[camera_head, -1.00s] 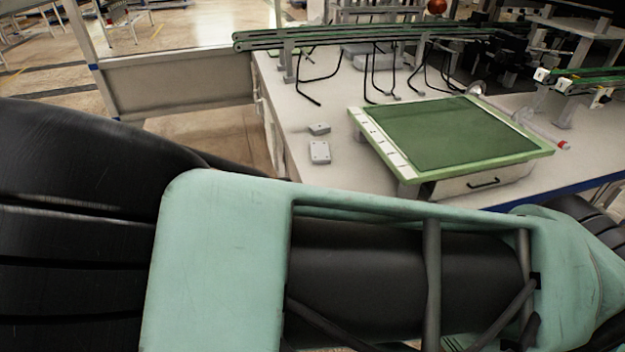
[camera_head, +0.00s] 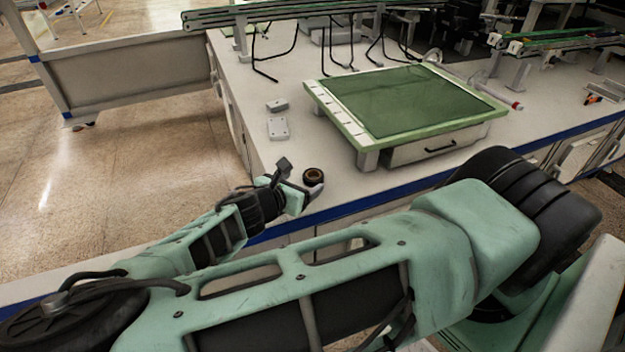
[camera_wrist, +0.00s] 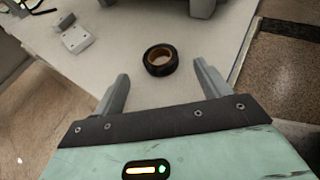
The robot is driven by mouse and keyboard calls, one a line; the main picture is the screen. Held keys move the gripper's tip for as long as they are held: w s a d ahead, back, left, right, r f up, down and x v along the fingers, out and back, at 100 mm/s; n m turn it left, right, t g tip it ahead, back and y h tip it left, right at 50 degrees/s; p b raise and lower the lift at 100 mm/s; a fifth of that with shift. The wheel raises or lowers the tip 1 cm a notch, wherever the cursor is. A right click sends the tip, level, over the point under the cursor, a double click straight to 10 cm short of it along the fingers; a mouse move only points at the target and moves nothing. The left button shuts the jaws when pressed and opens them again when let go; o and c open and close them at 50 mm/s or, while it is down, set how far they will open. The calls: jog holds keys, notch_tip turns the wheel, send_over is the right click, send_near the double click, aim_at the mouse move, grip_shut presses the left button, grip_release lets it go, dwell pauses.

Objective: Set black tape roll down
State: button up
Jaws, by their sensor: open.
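The black tape roll (camera_head: 313,176) lies flat on the white table near its front left corner, its brown core facing up. In the wrist view the roll (camera_wrist: 160,60) sits just beyond and between the two fingertips, apart from both. My gripper (camera_head: 301,177) is open and empty beside the roll at the table's edge. In the wrist view both grey fingers of my gripper (camera_wrist: 160,72) are spread wide with bare table between them.
A green-topped panel unit (camera_head: 330,110) with a drawer stands on the table behind the roll. Two small grey boxes (camera_head: 278,128) lie to its left. A green-edged rail (camera_head: 250,16) runs along the back. Bare table surrounds the roll.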

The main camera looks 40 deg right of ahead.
aim_at(317, 173)
jog(key=shift+b+x, duration=0.8)
jog(key=shift+x, duration=2.1)
jog(key=c, duration=1.1)
jog(key=shift+c, duration=0.2)
